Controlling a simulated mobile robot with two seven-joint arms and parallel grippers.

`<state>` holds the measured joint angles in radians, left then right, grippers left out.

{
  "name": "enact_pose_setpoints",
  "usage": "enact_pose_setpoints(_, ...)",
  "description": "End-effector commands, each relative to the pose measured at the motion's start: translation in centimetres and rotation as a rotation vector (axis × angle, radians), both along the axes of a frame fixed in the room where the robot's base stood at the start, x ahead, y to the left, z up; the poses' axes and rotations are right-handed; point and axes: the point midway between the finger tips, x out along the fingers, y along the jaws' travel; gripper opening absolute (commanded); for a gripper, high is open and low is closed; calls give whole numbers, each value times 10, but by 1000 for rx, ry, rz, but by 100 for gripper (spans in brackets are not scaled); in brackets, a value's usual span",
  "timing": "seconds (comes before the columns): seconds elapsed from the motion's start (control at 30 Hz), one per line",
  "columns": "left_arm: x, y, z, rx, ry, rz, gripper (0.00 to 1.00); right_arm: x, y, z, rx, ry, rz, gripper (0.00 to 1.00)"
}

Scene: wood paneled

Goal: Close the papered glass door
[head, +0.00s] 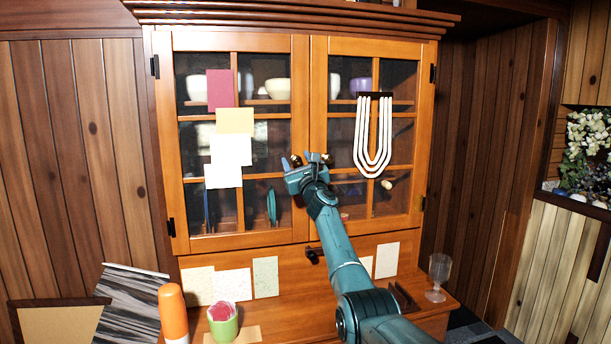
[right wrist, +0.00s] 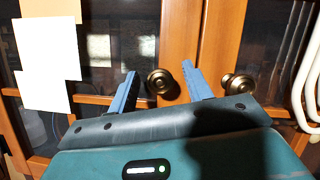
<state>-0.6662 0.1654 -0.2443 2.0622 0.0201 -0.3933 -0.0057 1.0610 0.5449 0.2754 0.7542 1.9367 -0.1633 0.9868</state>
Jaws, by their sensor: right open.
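The papered glass door (head: 300,100) is the left door of the wooden cabinet, with red, yellow and white sheets on its panes. It looks flush with the frame or nearly so; I cannot tell if a small gap remains. My right gripper (head: 306,160) is open and empty at the seam between the doors, in front of the knobs. In the right wrist view, the papered door's brass knob (right wrist: 159,82) appears between the two fingers (right wrist: 158,84). I cannot tell whether they touch it. My left gripper is out of view.
The right glass door (head: 342,215) has a white looped hanging (head: 373,140) and its own brass knob (right wrist: 238,87). On the ledge below stand an orange-and-white bottle (head: 173,312), a green cup (head: 222,322) and a clear goblet (head: 438,275).

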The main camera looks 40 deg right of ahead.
Motion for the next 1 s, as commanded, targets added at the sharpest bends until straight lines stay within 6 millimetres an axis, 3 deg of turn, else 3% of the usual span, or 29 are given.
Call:
enact_pose_setpoints(0.4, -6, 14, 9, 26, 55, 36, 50, -38, 19, -13, -6, 4, 2, 50)
enact_pose_setpoints(1.0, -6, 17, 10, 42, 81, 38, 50, -102, 48, -44, -3, 0, 2, 50)
